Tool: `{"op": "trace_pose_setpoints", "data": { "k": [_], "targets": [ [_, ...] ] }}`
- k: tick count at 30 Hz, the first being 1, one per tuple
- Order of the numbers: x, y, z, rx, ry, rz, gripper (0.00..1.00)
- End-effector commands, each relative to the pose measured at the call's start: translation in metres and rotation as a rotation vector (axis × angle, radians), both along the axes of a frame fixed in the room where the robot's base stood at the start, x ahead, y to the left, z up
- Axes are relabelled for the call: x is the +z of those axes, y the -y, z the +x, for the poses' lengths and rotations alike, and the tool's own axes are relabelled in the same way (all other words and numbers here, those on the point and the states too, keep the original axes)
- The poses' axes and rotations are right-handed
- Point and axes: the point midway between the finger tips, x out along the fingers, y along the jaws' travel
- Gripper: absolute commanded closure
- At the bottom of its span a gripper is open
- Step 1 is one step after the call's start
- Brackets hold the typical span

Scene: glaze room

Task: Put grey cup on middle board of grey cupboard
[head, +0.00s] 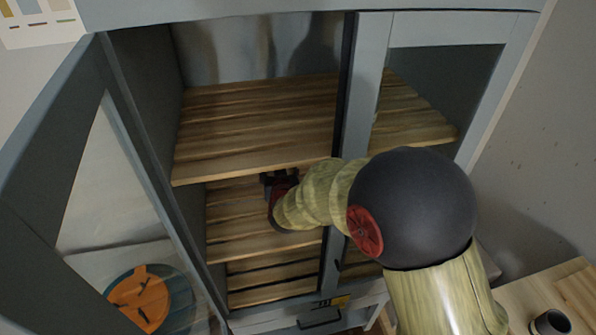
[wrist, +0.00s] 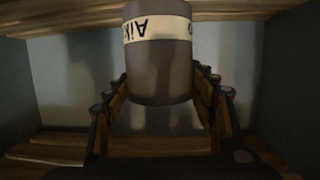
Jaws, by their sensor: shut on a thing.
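The grey cupboard (head: 352,150) stands open on its left side. Its middle board (head: 232,222) is the wooden one below a higher board (head: 255,125). My gripper (head: 278,180) reaches into the space between these two boards. In the wrist view my gripper (wrist: 160,92) is shut on the grey cup (wrist: 160,70), with a finger on each side. The cup has a pale band with dark lettering that appears upside down; its top edge is cut off by the frame. In the head view my gripper and arm hide the cup. I cannot tell whether it touches a board.
The left door (head: 50,150) swings out towards me; the glazed right door (head: 440,80) is shut beside my arm. A lower board (head: 270,275) lies beneath. A dark cup (head: 552,322) stands on a wooden table at lower right. The visible part of the middle board is bare.

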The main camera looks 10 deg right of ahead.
Motion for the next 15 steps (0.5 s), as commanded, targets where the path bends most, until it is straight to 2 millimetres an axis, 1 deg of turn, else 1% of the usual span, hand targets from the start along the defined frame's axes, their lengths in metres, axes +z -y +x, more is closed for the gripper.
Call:
{"op": "trace_pose_setpoints", "data": {
  "k": [1,3,6,9,13,15],
  "targets": [
    [0.002,0.016,0.001,-0.005,0.003,0.000,0.77],
    [0.003,0.032,0.002,-0.006,0.004,0.000,0.77],
    [0.003,0.050,0.003,-0.004,0.004,-0.001,0.77],
    [0.002,0.061,0.003,-0.003,0.003,0.000,0.77],
    [0.000,0.065,0.003,-0.001,0.002,0.000,0.77],
    [-0.005,0.065,0.003,0.000,0.001,0.001,0.77]
  ]
}}
